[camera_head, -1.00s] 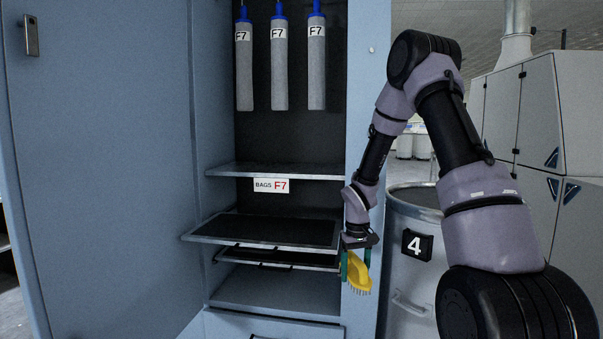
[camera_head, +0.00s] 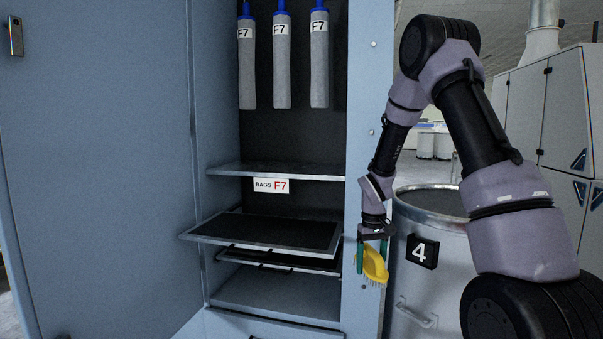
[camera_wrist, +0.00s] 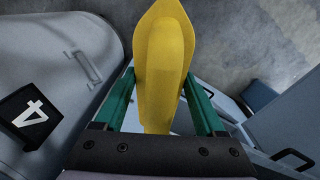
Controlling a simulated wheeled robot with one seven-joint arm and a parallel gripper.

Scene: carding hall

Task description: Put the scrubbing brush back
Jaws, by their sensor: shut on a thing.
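The scrubbing brush (camera_head: 374,264) has a yellow body and pale bristles that point down. My gripper (camera_head: 373,254) is shut on it, with a green finger on either side. In the head view it hangs in front of the cabinet's right side post, to the right of the shelves. In the wrist view the yellow brush (camera_wrist: 163,60) stands out beyond the green fingers (camera_wrist: 162,100). The open blue cabinet (camera_head: 275,290) has a dark tray-like shelf (camera_head: 270,232) that sticks out, with another dark-topped one (camera_head: 280,260) just below.
A grey drum marked 4 (camera_head: 420,285) stands close to the right of my gripper. The cabinet door (camera_head: 100,150) is open on the left. Grey bags marked F7 (camera_head: 282,75) hang above the upper shelf (camera_head: 275,171). The lowest shelf surface (camera_head: 275,296) looks empty.

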